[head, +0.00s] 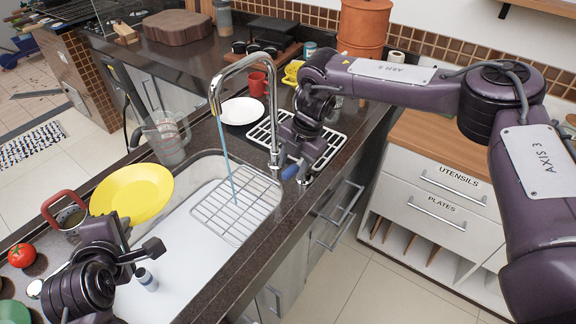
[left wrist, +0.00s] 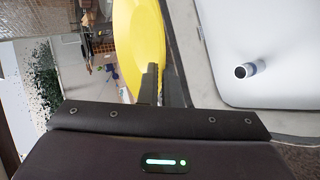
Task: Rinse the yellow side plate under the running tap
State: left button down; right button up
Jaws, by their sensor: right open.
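The yellow side plate (head: 132,192) is tilted at the left edge of the sink (head: 172,272), left of the water stream (head: 226,150). My left gripper (head: 138,240) is shut on the plate's near rim. The left wrist view shows the plate (left wrist: 138,42) rising from between the fingers (left wrist: 162,88). The tap (head: 216,88) arches over the sink and a thin blue stream falls from its spout onto the wire rack. The stream is clear of the plate. My right gripper (head: 290,168) is open close beside the tap's base; its fingertips are partly hidden.
A wire rack (head: 236,208) lies in the sink's right part. A clear jug (head: 166,138) and a red-handled pot (head: 68,212) stand left of the sink. A white plate (head: 242,111), a red mug (head: 258,84) and a drying rack (head: 330,150) are behind the tap.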

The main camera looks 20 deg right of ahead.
jog(key=b+v, duration=0.2)
jog(key=v, duration=0.9)
